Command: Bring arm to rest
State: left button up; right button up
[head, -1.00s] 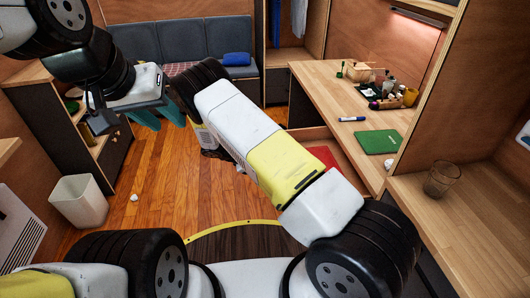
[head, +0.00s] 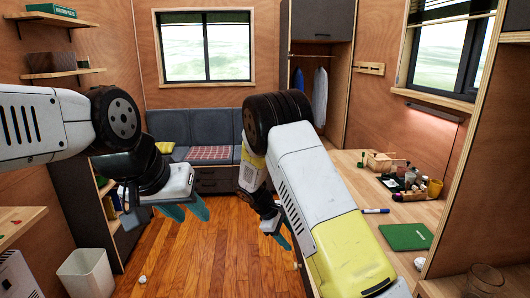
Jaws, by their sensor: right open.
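My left gripper (head: 184,212) hangs in the air left of centre in the head view, its two teal fingers apart with nothing seen between them. My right gripper (head: 276,234) shows teal fingers low in the middle, past the bent white and yellow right arm; it is open and looks empty. The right arm hides part of it. Both grippers show above the wooden floor, apart from the furniture.
A wooden counter (head: 395,208) runs along the right, with a green board (head: 406,237), a blue marker (head: 376,211) and small items. A glass (head: 484,282) stands nearer. A white bin (head: 86,274) is at left; a grey sofa (head: 213,128) is at the back.

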jog(key=s+d+r+m+y, duration=0.2)
jog(key=s+r, duration=0.2)
jog(key=r, duration=0.3)
jog(key=s+d+r+m+t+y, duration=0.1)
jog(key=s+r+m+y, duration=0.2)
jog(key=r, duration=0.5)
jog(key=s+d+r+m+y, duration=0.1)
jog(key=s+d+r+m, duration=0.1)
jog(key=s+r, duration=0.4)
jog(key=s+r+m+t+y, duration=0.1)
jog(key=s+r, duration=0.3)
jog(key=s, duration=0.4)
jog(key=s+d+r+m+t+y, duration=0.1)
jog(key=s+r+m+t, duration=0.2)
jog(key=s, duration=0.4)
notch_tip(320, 180, up, 2)
jog(key=shift+s+r+m, duration=0.2)
jog(key=shift+s+m, duration=0.2)
jog(key=shift+m, duration=0.2)
